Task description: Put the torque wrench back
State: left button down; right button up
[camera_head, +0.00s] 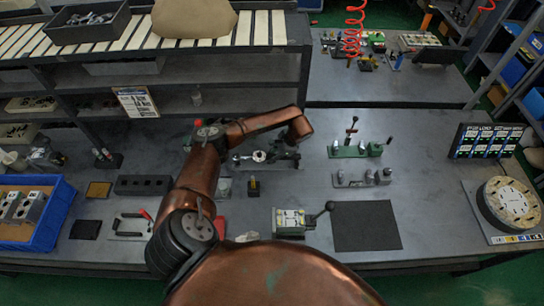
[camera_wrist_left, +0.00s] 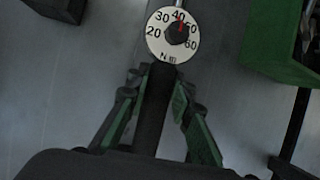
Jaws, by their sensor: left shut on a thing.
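The torque wrench has a round white dial with a red needle and a black handle. Its dial (camera_head: 259,156) shows right of my copper left arm in the head view, and large in the wrist view (camera_wrist_left: 172,35). My left gripper (camera_head: 284,151) is over the middle of the bench, at the wrench's handle end. In the wrist view, its two green-lined fingers (camera_wrist_left: 158,84) are closed around the black handle (camera_wrist_left: 156,108), with the dial beyond the tips. I cannot tell how high the wrench is above the bench. My right gripper is not in view.
A green valve block with a lever (camera_head: 290,221) stands beside a dark mat (camera_head: 366,226). A grey stand with uprights (camera_head: 362,179) and a green fixture (camera_head: 355,149) are to the right. A blue crate (camera_head: 60,212) is at left. Free bench lies right of the mat.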

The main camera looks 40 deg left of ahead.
pick_arm(q)
jog(key=shift+f+b, duration=0.55)
jog(key=shift+f, duration=0.3)
jog(key=c, duration=1.6)
grip_release()
jog(key=v, duration=1.2)
